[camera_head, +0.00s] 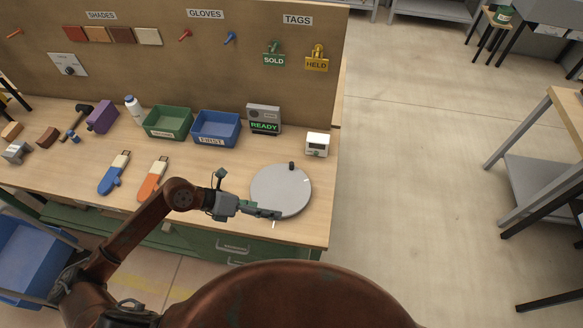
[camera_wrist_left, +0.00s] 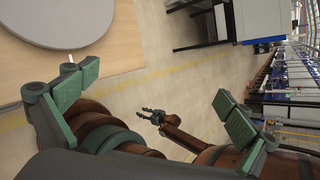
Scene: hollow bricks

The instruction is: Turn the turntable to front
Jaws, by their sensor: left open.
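The turntable (camera_head: 281,188) is a flat grey disc near the right end of the workbench. A black knob (camera_head: 291,166) stands at its back edge, and a short white mark lies near its right rim. A white front mark (camera_head: 274,224) is on the bench at the disc's front. My left gripper (camera_head: 264,213) is open at the disc's front left edge; I cannot tell whether it touches. In the left wrist view the disc (camera_wrist_left: 70,18) is at top left, beyond one finger, with nothing between the fingers. My right gripper (camera_wrist_left: 150,114) shows small there, its jaw state unclear.
A white timer (camera_head: 317,144) and a READY sign box (camera_head: 263,119) stand behind the turntable. Blue (camera_head: 216,128) and green (camera_head: 168,122) bins stand further left. The bench's right edge is close to the disc.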

